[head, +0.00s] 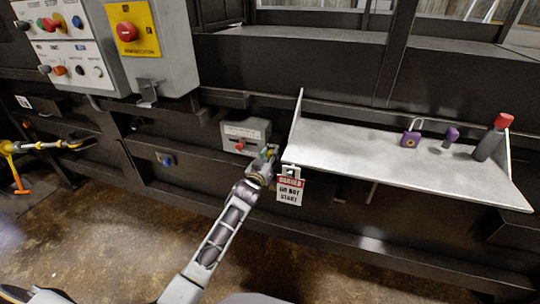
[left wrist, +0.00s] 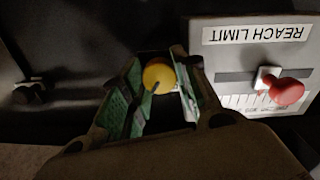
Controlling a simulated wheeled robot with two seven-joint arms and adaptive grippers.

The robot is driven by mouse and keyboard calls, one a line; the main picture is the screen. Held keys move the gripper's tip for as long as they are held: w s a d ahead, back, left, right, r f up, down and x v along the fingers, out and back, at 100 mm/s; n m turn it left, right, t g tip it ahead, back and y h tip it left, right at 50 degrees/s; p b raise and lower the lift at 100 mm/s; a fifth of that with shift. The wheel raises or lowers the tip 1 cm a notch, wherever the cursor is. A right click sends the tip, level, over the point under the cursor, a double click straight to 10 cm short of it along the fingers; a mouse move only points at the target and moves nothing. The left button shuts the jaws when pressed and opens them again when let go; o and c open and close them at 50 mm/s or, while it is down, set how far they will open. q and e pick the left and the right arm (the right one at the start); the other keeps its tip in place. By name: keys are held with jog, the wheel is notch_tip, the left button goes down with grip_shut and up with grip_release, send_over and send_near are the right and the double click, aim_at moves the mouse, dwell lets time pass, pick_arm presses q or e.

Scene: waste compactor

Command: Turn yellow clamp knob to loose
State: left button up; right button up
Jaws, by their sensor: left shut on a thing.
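The yellow clamp knob (left wrist: 158,73) shows in the left wrist view as a round cap with a dark line that points down and slightly left. My left gripper (left wrist: 157,86) has its green-padded fingers on either side of it and is shut on it. In the head view my left gripper (head: 267,160) reaches the dark frame just right of the grey box; the knob is mostly hidden there by the fingers. Any loose or tight marking cannot be read. My right gripper is not in view.
The grey REACH LIMIT box (head: 245,128) with a red knob (left wrist: 287,91) is close beside the gripper. A DO NOT START tag (head: 290,190) hangs right of it, under a shelf (head: 345,154) holding a purple padlock (head: 410,139). A black knob (left wrist: 30,93) sits farther off.

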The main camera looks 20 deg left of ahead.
pick_arm(q)
jog(key=shift+r+m+p, duration=0.1)
jog(key=shift+m+p, duration=0.35)
jog(key=shift+m, duration=0.25)
jog(key=m+p, duration=0.1)
jog(key=m, duration=0.2)
jog(key=shift+m+p, duration=0.3)
jog(key=shift+p, duration=0.1)
jog(key=m, duration=0.2)
jog(key=shift+m+p, duration=0.3)
jog(key=shift+p, duration=0.05)
jog(key=m, duration=0.3)
jog(key=shift+d+y, duration=0.1)
jog(key=shift+y, duration=0.2)
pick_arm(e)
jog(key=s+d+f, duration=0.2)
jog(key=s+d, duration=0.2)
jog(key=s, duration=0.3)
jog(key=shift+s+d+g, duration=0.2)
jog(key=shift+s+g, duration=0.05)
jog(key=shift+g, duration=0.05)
pick_arm(q)
jog(key=shift+m, duration=0.3)
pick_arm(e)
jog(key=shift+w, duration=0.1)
pick_arm(q)
jog(key=o, duration=1)
jog(key=shift+o, duration=0.2)
